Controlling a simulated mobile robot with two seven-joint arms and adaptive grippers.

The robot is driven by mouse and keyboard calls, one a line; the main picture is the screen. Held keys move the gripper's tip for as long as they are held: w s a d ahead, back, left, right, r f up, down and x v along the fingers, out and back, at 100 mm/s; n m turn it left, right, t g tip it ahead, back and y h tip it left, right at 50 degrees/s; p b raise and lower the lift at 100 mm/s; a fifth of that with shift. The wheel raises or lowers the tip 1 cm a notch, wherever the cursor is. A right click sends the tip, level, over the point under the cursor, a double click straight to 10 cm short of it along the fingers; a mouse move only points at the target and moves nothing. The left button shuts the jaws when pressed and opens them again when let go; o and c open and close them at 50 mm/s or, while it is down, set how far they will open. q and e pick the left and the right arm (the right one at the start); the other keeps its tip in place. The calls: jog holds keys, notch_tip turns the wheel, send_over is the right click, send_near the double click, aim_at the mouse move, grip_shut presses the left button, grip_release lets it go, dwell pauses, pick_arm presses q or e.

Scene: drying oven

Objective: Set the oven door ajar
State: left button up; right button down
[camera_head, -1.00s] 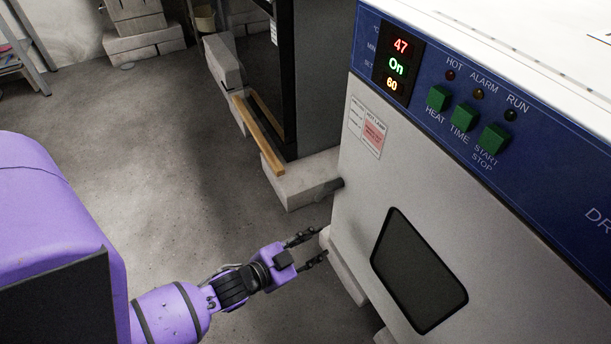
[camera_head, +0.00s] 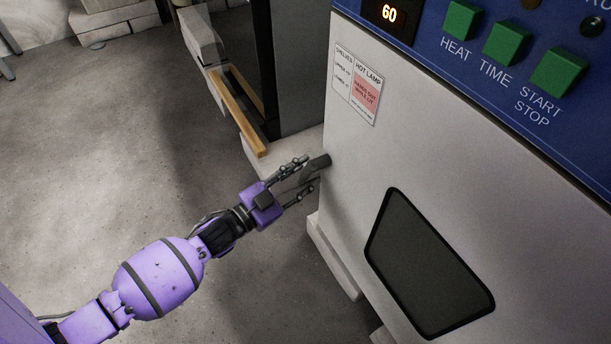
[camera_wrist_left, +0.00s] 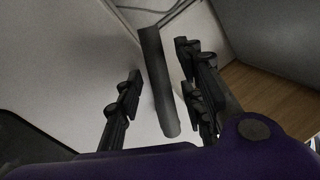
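The drying oven's light grey door (camera_head: 355,165) fills the right of the head view, with a dark window (camera_head: 425,265) low in it. No gap shows at the door's edge. The dark bar handle (camera_head: 317,166) sticks out at the door's left edge; it also shows in the left wrist view (camera_wrist_left: 158,80). My left gripper (camera_head: 306,175) is open at the handle. In the wrist view the handle lies between its two fingers (camera_wrist_left: 162,95), with gaps on both sides. My right gripper is in neither view.
The blue control panel (camera_head: 440,65) with green buttons sits above the door. Behind the handle stands a dark cabinet with a wooden strip (camera_head: 238,108) on pale blocks. The concrete floor (camera_head: 110,150) to the left is clear.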

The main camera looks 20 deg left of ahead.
pick_arm(q)
jog(key=shift+w+d, duration=0.2)
jog(key=shift+w, duration=0.3)
jog(key=shift+c, duration=0.4)
grip_shut()
